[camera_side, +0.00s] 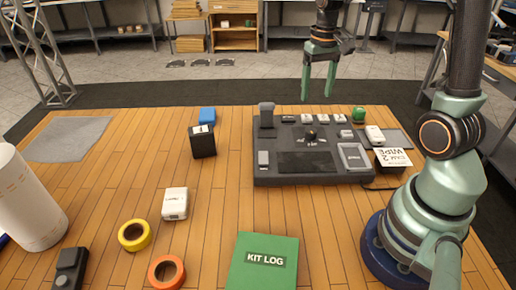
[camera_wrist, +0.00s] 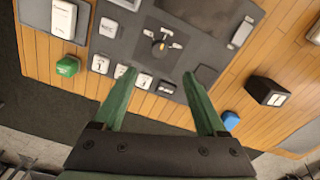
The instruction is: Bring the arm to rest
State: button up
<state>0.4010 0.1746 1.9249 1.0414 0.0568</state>
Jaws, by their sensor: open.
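My gripper (camera_side: 319,82) is raised above the far edge of the wooden table (camera_side: 120,180), behind the dark control panel (camera_side: 270,179). Its two green fingers point down and are apart, with nothing between them. In the wrist view my gripper (camera_wrist: 154,85) is also open and empty, and the panel (camera_wrist: 198,45) lies below and beyond the fingertips. The gripper touches nothing that I can see. My arm stands at the right of the side view.
A green object (camera_side: 358,114) and a white box (camera_side: 375,135) sit by the panel. A black box (camera_side: 202,142), blue item (camera_side: 207,114), white box (camera_side: 175,204), yellow roll (camera_side: 134,247), orange roll (camera_side: 154,270) and Kit Log book (camera_side: 264,275) lie on the table.

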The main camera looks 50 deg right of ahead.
jog(key=s+a+r+n+t, duration=0.2)
jog(key=s+a+r, duration=0.1)
jog(key=a, duration=0.4)
jog(key=s+a+r+n+t, duration=0.3)
jog(key=a+r, duration=0.2)
jog(key=a, duration=0.3)
jog(key=shift+s+t, duration=0.3)
